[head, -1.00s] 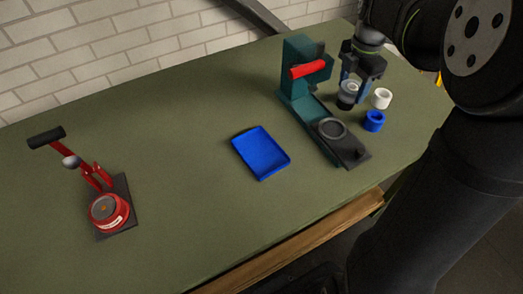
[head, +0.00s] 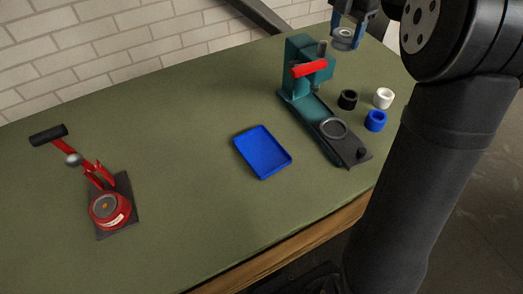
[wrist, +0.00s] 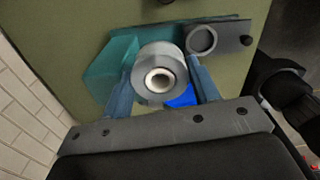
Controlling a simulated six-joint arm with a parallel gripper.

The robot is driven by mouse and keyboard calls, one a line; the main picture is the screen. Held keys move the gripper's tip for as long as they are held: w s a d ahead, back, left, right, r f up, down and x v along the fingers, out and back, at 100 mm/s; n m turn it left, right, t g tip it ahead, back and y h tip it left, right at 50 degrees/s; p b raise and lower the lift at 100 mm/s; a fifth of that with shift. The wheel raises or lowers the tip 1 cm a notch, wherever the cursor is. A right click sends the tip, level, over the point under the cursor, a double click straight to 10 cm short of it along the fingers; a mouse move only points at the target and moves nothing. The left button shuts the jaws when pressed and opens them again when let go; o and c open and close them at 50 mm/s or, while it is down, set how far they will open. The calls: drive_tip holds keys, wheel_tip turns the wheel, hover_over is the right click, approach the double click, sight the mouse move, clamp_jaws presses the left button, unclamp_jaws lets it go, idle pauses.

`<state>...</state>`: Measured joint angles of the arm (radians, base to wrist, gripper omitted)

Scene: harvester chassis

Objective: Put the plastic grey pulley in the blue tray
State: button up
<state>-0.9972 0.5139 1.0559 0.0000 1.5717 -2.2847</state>
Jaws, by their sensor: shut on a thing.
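The grey pulley (head: 343,38) is held between the fingers of my gripper (head: 346,32), raised high above the bench at the top of the head view. In the wrist view the pulley (wrist: 160,78) sits between the two blue fingers of my gripper (wrist: 161,85), with its pale hub and dark bore facing the camera. The blue tray (head: 263,152) lies flat and empty on the green bench, left of the teal press.
The teal press (head: 298,75) with a red handle stands below and left of my gripper. Black (head: 348,99), white (head: 383,98) and blue (head: 375,120) rings stand right of it. A red lever tool (head: 108,207) stands at far left. Bench around the tray is clear.

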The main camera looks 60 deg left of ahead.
drive_tip(key=s+a+r+n, duration=0.2)
drive_tip(key=s+a, duration=0.2)
drive_tip(key=s, duration=0.6)
drive_tip(key=s+a+r+n, duration=0.2)
drive_tip(key=s+a, duration=0.2)
drive_tip(key=s, duration=0.6)
drive_tip(key=s+d+f+m, duration=0.4)
drive_tip(key=s+f, duration=0.2)
drive_tip(key=s, duration=0.1)
drive_tip(key=s+d+f+m, duration=0.5)
drive_tip(key=s+f, duration=0.1)
drive_tip(key=s, duration=0.2)
drive_tip(key=m, duration=0.4)
hover_over(261, 152)
wheel_tip(261, 152, down, 4)
drive_tip(key=f, duration=0.1)
wheel_tip(261, 152, down, 5)
drive_tip(key=shift+d+r, duration=0.1)
drive_tip(key=shift+f, duration=2.15)
